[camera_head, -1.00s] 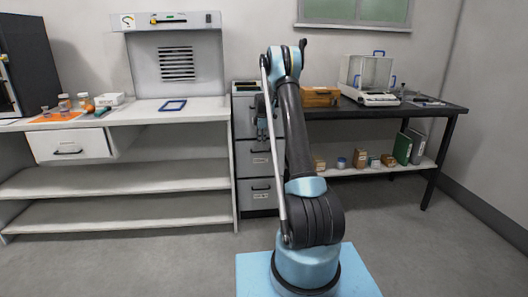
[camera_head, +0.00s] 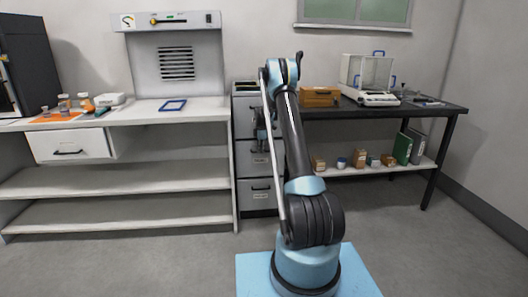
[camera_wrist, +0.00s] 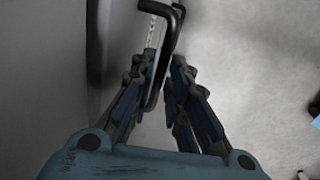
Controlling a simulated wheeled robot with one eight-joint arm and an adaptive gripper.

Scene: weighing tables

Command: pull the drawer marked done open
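A grey drawer cabinet (camera_head: 242,160) with several stacked drawers stands between the white bench and the black table. The drawer labels are too small to read, so I cannot tell which is marked done. My gripper (camera_head: 262,140) is down at the cabinet front, by the middle drawer, partly hidden by my arm. In the wrist view, a black bar handle (camera_wrist: 174,32) runs between the two fingers of my gripper (camera_wrist: 164,72). The handle lies close to the left finger, with a narrow gap on the right. The drawers look shut.
The white bench (camera_head: 160,116) on the left has one drawer (camera_head: 68,146) and open shelves. The black table (camera_head: 432,106) on the right carries a balance (camera_head: 368,80) and a wooden box (camera_head: 320,97).

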